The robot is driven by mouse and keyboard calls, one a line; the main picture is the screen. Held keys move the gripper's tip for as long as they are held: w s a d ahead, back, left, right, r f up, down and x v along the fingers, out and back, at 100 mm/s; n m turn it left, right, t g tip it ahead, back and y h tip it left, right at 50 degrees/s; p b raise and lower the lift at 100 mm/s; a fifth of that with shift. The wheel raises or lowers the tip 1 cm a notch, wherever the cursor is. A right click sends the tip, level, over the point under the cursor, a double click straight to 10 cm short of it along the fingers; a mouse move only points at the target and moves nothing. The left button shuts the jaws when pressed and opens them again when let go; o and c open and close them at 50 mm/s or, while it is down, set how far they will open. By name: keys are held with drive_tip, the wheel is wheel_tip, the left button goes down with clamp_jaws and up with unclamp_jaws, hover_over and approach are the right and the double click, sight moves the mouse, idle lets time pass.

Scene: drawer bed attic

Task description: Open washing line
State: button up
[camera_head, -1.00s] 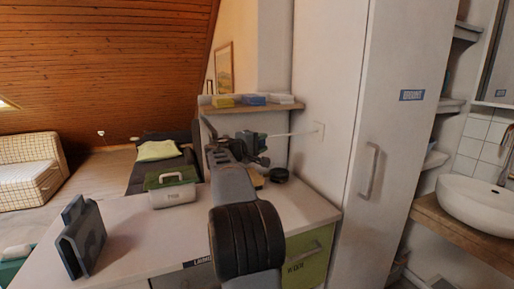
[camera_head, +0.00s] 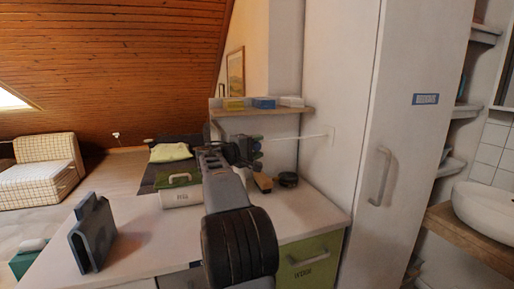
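A thin white washing line (camera_head: 296,137) runs almost level from beside my gripper to a pale plate (camera_head: 331,135) on the side of the tall white cabinet. My gripper (camera_head: 256,153) is at the far end of my arm, above the back of the counter and in front of the small shelf. Dark and bluish parts overlap at its tip. I cannot tell which are fingers and which belong to the line's end, or whether the fingers are closed on it.
The counter (camera_head: 145,237) holds a grey-blue stand (camera_head: 92,235), a box with a green lid (camera_head: 180,190), a wooden block (camera_head: 264,182) and a dark round tin (camera_head: 288,179). A wooden shelf (camera_head: 285,110) is behind. The tall cabinet (camera_head: 395,110) bounds the right side.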

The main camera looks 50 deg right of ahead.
drive_tip(key=shift+o, duration=0.4)
drive_tip(key=shift+a, duration=0.1)
drive_tip(key=w+a, duration=0.2)
drive_tip(key=a, duration=1.1)
drive_tip(key=shift+a, duration=0.25)
